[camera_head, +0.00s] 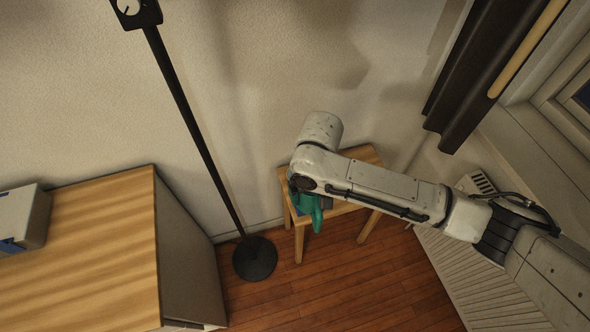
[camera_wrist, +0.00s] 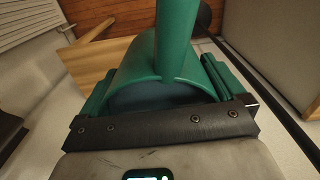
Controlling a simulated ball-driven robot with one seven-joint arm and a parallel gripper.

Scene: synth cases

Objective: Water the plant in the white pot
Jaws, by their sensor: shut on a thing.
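My gripper (camera_wrist: 163,88) is shut on a green thing that looks like the watering can (camera_wrist: 177,42). In the wrist view the can's rounded body fills the space in front of the jaws, and a thick green tube stands up from it. In the head view the watering can (camera_head: 316,214) shows only in part below my arm's wrist, over the near left side of a small wooden table. My arm hides much of it, and I cannot tell whether it touches the table. No plant or white pot shows in either view.
The small wooden table (camera_head: 364,154) stands by the wall, partly under my arm. A black floor stand (camera_head: 255,260) is left of it. A wooden-topped cabinet (camera_head: 95,255) with a grey box (camera_head: 22,215) is at left. A radiator (camera_head: 470,275) is at right. Wooden floor (camera_head: 345,290) is clear in front.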

